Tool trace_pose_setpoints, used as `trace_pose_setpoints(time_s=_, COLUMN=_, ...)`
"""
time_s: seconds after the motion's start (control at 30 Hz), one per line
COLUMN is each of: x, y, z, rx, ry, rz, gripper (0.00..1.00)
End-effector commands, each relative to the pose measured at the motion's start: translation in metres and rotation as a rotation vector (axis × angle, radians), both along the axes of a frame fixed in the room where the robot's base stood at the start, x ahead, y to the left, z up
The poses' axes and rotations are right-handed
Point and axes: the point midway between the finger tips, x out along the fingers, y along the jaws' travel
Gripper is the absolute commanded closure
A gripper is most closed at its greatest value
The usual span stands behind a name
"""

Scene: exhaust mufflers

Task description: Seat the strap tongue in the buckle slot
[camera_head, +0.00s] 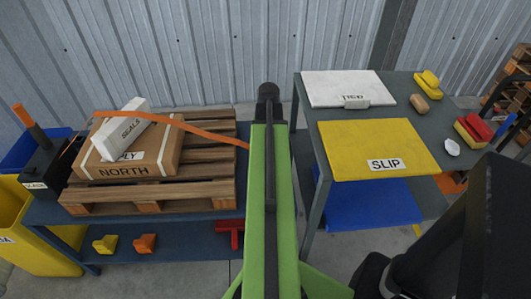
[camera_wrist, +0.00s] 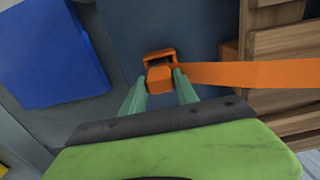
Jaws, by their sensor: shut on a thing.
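In the wrist view my gripper (camera_wrist: 160,80) is shut on a small orange block, the strap tongue (camera_wrist: 159,77), at the end of the flat orange strap (camera_wrist: 250,74). Just beyond it is an orange frame with a dark opening, which looks like the buckle (camera_wrist: 159,54). The tongue overlaps the buckle's near side; I cannot tell whether it is inside the slot. My arm hides the gripper, tongue and buckle there.
The carton (camera_head: 130,148) stands on a wooden pallet (camera_head: 205,185) on the left bench, with a white SEALS box (camera_head: 122,130) on top. A right table (camera_head: 402,110) carries a yellow mat (camera_head: 375,145), a white board (camera_head: 345,85) and small items. A blue panel (camera_wrist: 50,50) shows at wrist-view left.

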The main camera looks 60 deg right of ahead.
Motion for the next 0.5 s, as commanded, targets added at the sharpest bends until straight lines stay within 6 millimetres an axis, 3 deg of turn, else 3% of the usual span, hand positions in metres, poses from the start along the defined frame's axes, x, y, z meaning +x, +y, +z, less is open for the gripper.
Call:
trace_pose_setpoints(time_s=0.03, x=0.0004, y=0.0003, z=-0.0099, rx=0.0, ry=0.0, rz=0.001, gripper=1.0)
trace_pose_setpoints(time_s=0.37, x=0.0027, y=0.0022, z=-0.0096, rx=0.0, ry=0.0, rz=0.006, gripper=1.0)
trace_pose_setpoints(time_s=0.4, x=0.0026, y=0.002, z=-0.0096, rx=0.0, ry=0.0, rz=0.006, gripper=0.63)
trace_pose_setpoints(time_s=0.5, x=0.0019, y=0.0014, z=-0.0084, rx=0.0, ry=0.0, rz=0.004, gripper=0.5)
